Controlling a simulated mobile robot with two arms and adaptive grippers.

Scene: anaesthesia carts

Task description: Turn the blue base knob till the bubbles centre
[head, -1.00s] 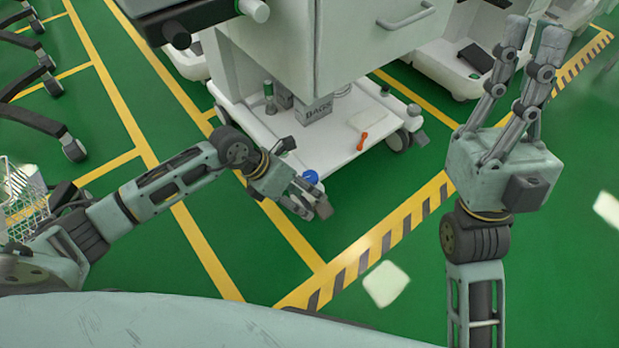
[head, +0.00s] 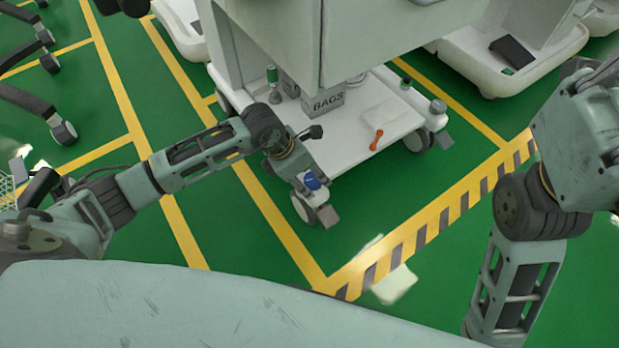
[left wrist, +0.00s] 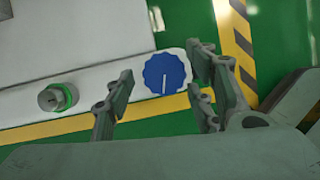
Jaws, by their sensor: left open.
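The blue base knob (head: 312,181) is at the near corner of the cart's white base. It also shows in the left wrist view (left wrist: 166,74) as a scalloped disc with a white line pointing down the picture. My left gripper (head: 308,160) is at that corner, open. In the left wrist view its fingers stand on either side of the knob, the right finger very close to its rim; contact cannot be told. I cannot make out any bubbles.
The white cart base (head: 350,150) carries a BAGS box (head: 325,101), an orange-handled tool (head: 376,140) and a green-topped post (head: 272,80). A green-ringed fitting (left wrist: 58,97) shows left of the knob in the wrist view. Green floor is free in front.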

